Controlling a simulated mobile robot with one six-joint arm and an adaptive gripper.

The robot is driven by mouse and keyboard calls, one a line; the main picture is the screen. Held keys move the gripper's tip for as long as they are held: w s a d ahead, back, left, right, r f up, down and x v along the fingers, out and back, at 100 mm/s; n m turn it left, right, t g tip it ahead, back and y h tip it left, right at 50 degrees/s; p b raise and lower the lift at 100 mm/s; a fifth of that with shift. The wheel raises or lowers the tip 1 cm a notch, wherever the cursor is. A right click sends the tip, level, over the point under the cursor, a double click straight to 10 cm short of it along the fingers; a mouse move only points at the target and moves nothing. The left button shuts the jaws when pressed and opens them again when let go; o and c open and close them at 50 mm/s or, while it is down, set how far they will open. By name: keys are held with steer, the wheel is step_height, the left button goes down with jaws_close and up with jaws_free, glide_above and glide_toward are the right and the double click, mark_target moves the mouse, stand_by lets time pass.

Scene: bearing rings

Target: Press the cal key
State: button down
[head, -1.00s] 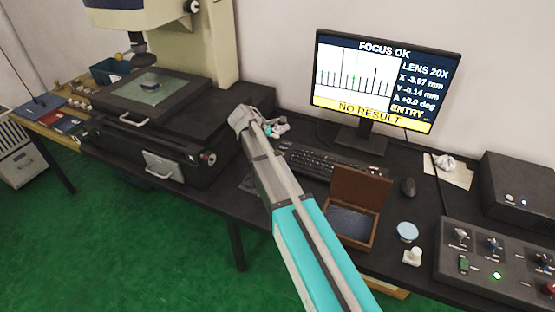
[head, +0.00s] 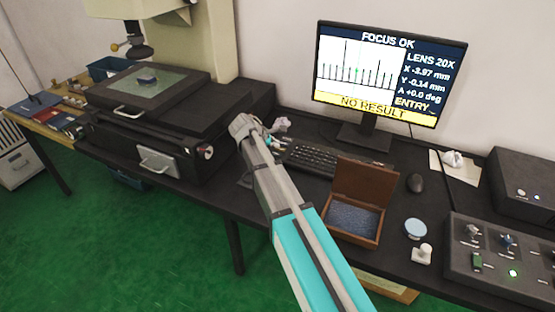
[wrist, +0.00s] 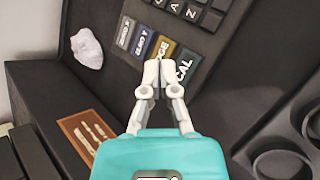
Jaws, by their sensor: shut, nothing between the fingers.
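The cal key (wrist: 184,71), a teal key lettered CAL, is at the right end of a row of coloured keys in the wrist view. My gripper (wrist: 153,76) is shut and empty. Its fingertips lie in the picture between the mustard key (wrist: 162,49) and the cal key, covering part of this area. I cannot tell whether they touch a key. In the head view my gripper (head: 273,143) is left of the keyboard, and the cal key cannot be made out there. The monitor (head: 384,74) reads FOCUS OK, NO RESULT and ENTRY.
A grey key (wrist: 124,33) and a blue key (wrist: 142,43) sit left of the mustard one. Black letter keys (wrist: 192,12) lie above. A crumpled white lump (wrist: 87,50) is at left. An open wooden box (head: 360,190) and a mouse (head: 415,183) stand right of my arm.

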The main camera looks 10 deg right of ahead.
mark_target(280, 153)
steer(key=shift+f+b, duration=0.75)
steer(key=shift+f, duration=0.3)
steer(key=shift+f, duration=0.1)
stand_by(0.8)
steer(key=shift+w+f+b, duration=0.1)
steer(key=shift+f+b, duration=0.2)
steer(key=shift+b, duration=0.1)
steer(key=shift+f+b, duration=0.35)
stand_by(0.7)
steer(key=shift+r, duration=0.2)
stand_by(0.3)
steer(key=shift+r+p, duration=0.6)
steer(key=shift+p, duration=0.2)
steer(key=shift+r+p, duration=2.5)
stand_by(0.8)
